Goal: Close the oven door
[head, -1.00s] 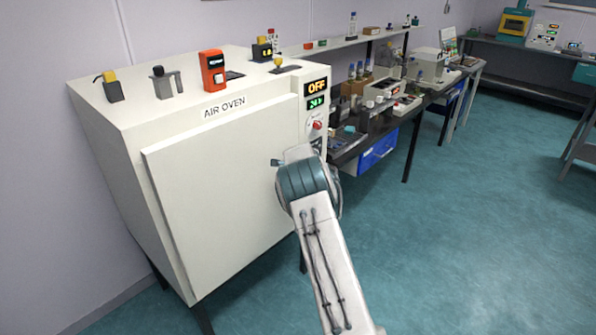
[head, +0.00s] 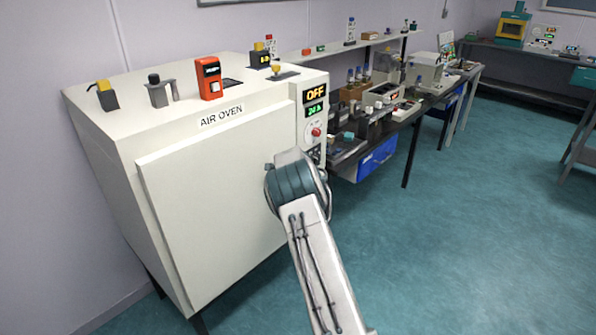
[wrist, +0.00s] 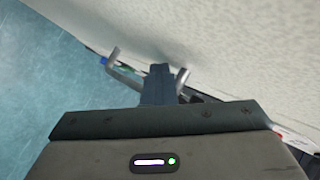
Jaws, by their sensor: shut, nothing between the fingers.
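The white air oven (head: 130,110) stands at the left in the head view. Its door (head: 210,205) lies across the front, close to the body; I cannot tell whether it is fully flush. My wrist covers part of the door's right side, and my gripper's fingers are hidden there. In the wrist view my gripper (wrist: 156,70) is shut and empty, with its fingertips close to the pale door surface (wrist: 235,50). A grey metal handle (wrist: 124,77) shows on both sides of the fingers, which cover its middle. Contact is unclear.
The oven's control panel (head: 315,115) reads OFF, right of the door. Several small items, including an orange device (head: 209,76), stand on the oven top. A bench (head: 425,103) with instruments runs along the wall to the right. The teal floor (head: 450,240) is open at right.

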